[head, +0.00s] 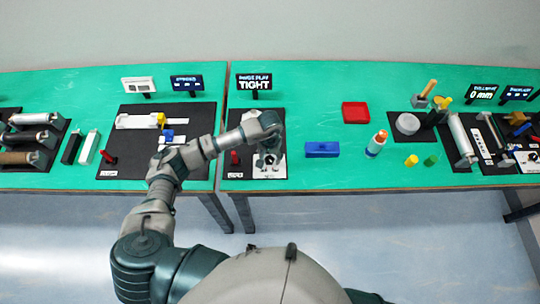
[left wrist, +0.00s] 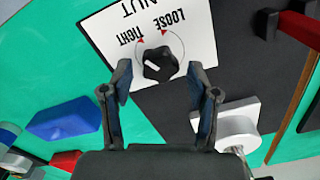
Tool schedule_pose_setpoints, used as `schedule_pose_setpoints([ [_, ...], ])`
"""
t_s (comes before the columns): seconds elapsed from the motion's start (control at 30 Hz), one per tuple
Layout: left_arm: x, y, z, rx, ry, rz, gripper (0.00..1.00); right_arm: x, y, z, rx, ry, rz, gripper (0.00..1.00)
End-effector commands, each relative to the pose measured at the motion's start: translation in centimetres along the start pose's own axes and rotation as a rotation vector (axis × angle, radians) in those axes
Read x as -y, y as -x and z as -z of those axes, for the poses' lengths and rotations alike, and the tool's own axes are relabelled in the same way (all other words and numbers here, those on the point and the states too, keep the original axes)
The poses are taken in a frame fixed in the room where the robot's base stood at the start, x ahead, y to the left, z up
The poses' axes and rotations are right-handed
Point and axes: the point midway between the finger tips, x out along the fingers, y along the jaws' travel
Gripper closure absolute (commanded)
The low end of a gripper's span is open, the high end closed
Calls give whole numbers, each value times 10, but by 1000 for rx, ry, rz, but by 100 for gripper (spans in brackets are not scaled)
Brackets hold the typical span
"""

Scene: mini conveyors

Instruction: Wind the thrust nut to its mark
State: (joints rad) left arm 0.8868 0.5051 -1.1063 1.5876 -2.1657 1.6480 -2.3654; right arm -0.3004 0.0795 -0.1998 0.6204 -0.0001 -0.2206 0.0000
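The thrust nut is a black knob (left wrist: 160,64) with a white pointer line, on a white plate (left wrist: 205,45) printed NUT, LOOSE and TIGHT. Red triangle marks sit by the dial ring near both words. The pointer does not line up with either triangle. My left gripper (left wrist: 158,76) is open, its fingertips apart on either side of the knob; I cannot tell if they touch it. In the head view my left gripper (head: 268,158) is over the white plate (head: 265,172) and hides the knob. A display (head: 254,82) behind reads TIGHT. My right gripper is not in view.
A red lever (head: 234,158) stands left of the plate on the black board. A blue block (head: 322,149), a red tray (head: 356,113) and a bottle (head: 376,144) lie to the right. A white round part (left wrist: 238,122) is near one finger. Green table between them is bare.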

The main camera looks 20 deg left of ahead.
Motion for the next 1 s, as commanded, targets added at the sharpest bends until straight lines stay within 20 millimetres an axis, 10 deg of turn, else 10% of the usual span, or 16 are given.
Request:
schedule_pose_setpoints([
  [0.2, 0, 0, 0, 0, 0, 0, 98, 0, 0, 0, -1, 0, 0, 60],
  [1.0, 2, -3, 0, 0, 372, 2, 98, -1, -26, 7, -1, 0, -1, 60],
])
